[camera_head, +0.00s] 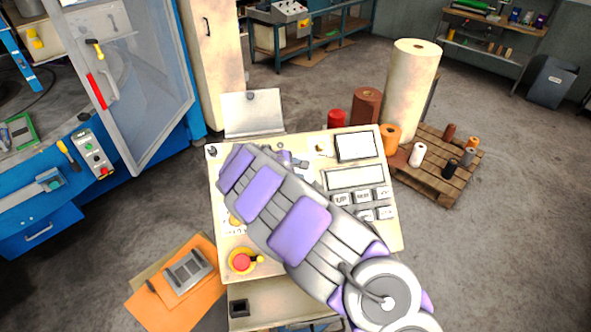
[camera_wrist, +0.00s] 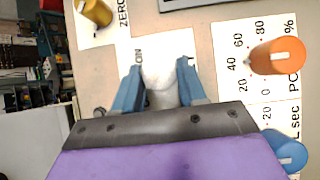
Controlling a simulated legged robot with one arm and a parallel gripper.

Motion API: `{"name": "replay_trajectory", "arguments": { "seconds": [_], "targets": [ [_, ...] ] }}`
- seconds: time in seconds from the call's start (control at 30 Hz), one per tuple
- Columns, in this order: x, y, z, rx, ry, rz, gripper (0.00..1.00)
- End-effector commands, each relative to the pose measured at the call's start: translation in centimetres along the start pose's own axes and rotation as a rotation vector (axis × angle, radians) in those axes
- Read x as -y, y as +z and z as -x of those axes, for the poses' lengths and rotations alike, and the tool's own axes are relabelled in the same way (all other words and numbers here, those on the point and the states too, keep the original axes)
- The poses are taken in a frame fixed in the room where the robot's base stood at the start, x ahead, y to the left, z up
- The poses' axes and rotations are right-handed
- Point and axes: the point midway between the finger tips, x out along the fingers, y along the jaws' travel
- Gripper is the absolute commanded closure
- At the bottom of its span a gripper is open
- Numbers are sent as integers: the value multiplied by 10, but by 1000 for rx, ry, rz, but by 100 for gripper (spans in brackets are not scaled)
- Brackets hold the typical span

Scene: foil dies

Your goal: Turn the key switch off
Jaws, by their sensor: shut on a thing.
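The key switch sits on the cream control panel (camera_head: 385,228). In the wrist view its pale, rounded key (camera_wrist: 160,77) stands between the two blue fingers of my gripper (camera_wrist: 159,68). My gripper is shut on the key, one finger on each side. A label reading "ON" shows just beside the left fingertip. The lower part of the key and the lock face are hidden by the fingers. In the head view my grey and purple arm lies across the panel and hides much of its left and middle, so the key cannot be made out there.
An orange knob (camera_wrist: 278,55), a blue knob (camera_wrist: 287,150) and a brass knob (camera_wrist: 97,12) surround the fingers. The panel also bears a red emergency button (camera_head: 242,262), a screen (camera_head: 357,146) and grey keys. A pallet (camera_head: 450,180) with foil rolls stands right.

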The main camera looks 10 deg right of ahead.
Motion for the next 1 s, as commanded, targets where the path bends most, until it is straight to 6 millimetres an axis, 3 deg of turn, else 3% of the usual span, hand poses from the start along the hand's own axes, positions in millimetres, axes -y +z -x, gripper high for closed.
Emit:
{"name": "replay_trajectory", "arguments": {
  "seconds": [0.23,0.27,0.5,0.8,1.0],
  "targets": [
    [-1,-1,1,-2,3,2,89],
    [-1,-1,1,-2,3,2,57],
    [-1,0,0,-1,1,1,34],
    [0,0,2,0,1,0,33],
    [0,0,27,0,2,3,33]
  ]
}}
